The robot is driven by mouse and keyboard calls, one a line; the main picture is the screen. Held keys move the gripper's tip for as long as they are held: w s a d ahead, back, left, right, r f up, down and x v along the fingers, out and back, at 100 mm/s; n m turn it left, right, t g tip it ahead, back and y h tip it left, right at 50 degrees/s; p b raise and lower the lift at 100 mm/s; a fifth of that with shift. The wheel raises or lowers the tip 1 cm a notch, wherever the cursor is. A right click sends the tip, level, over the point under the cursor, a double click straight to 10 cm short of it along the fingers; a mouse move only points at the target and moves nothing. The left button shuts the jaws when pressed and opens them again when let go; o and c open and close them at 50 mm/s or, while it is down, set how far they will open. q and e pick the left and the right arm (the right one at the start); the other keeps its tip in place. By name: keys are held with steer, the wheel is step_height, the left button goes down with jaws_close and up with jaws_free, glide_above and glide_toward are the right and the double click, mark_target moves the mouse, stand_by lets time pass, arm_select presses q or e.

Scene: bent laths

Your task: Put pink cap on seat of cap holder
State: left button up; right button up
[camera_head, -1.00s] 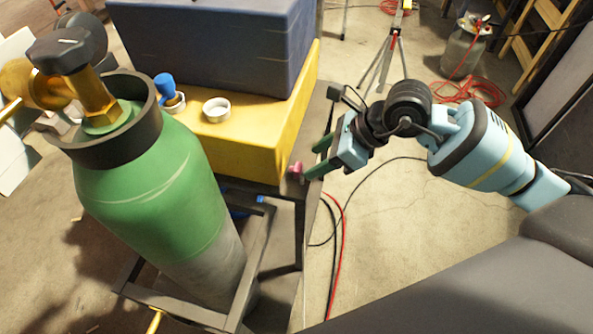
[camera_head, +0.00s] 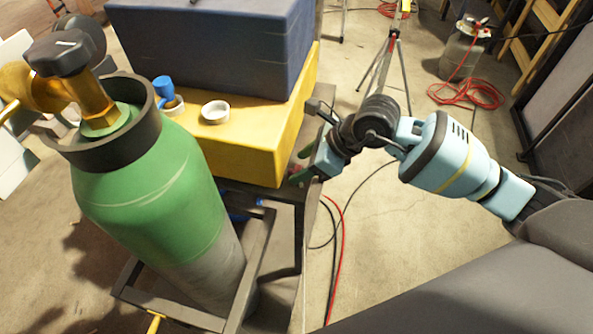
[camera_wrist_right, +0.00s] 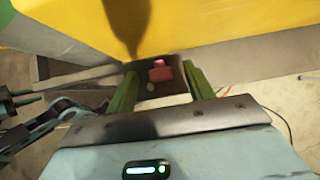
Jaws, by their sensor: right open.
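The pink cap (camera_wrist_right: 160,71) sits on a small dark surface beside the yellow box in the right wrist view. Contact cannot be told. At the left edge of that view is what looks like part of my left arm, its finger state unclear. I cannot make out the cap holder for certain.
The yellow box (camera_head: 245,140) carries a dark blue box (camera_head: 215,50), a white ring (camera_head: 215,112) and a blue piece (camera_head: 164,87). A green gas cylinder (camera_head: 150,200) stands at left. Cables lie on the floor (camera_head: 375,230).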

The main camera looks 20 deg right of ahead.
steer(key=shift+x, duration=0.9)
steer(key=c, duration=1.1)
steer(key=shift+r, duration=0.1)
